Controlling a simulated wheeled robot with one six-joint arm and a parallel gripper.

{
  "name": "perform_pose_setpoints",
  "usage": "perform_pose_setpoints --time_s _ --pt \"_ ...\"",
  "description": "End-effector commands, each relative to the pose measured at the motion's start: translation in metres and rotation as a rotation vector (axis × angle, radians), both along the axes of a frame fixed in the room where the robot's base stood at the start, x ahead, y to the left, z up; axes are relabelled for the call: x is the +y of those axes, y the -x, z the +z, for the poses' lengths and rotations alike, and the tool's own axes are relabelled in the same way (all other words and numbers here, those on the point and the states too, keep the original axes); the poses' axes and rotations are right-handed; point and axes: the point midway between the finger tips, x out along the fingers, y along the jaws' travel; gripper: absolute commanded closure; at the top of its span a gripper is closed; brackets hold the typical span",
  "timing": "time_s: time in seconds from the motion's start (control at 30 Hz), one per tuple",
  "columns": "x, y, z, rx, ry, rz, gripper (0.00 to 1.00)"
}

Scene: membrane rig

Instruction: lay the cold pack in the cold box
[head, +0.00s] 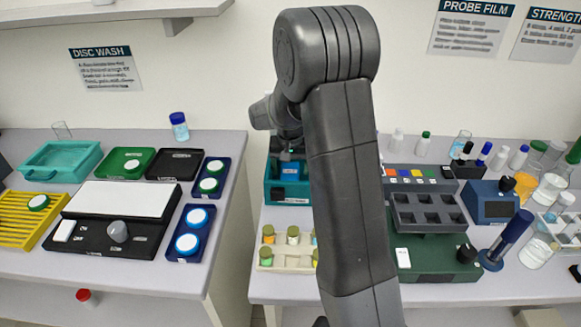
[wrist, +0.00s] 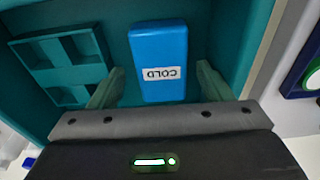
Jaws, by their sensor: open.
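The cold pack (wrist: 158,50) is a blue block with a white COLD label. It lies inside the teal cold box (wrist: 25,110), beside a teal divided insert (wrist: 62,65) on the left. In the head view the blue pack (head: 291,172) shows in the teal box (head: 275,192), partly hidden by my arm. My gripper (wrist: 155,86) is open at the pack, one finger on each side, with a visible gap between each finger and the pack. In the head view my arm hides most of the gripper.
A pale rack (head: 286,260) with several capped vials stands just in front of the box. A dark green board (head: 440,262) with a grey compartment tray (head: 428,212) is to the right. A gap separates this bench from the left bench.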

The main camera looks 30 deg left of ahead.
Motion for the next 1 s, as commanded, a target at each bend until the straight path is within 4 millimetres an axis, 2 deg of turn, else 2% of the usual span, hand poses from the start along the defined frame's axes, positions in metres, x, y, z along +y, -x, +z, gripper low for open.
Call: perform_pose_setpoints --time_s 0.23,0.37,0.8,1.0 --pt "0.001 0.001 0.001 -0.001 -0.003 0.001 0.24" --pt "0.001 0.002 0.013 -0.003 -0.006 0.001 0.24" --pt "-0.006 0.011 0.106 -0.002 -0.006 0.0 0.24" --pt "-0.008 0.013 0.131 0.0 -0.002 0.0 0.24"
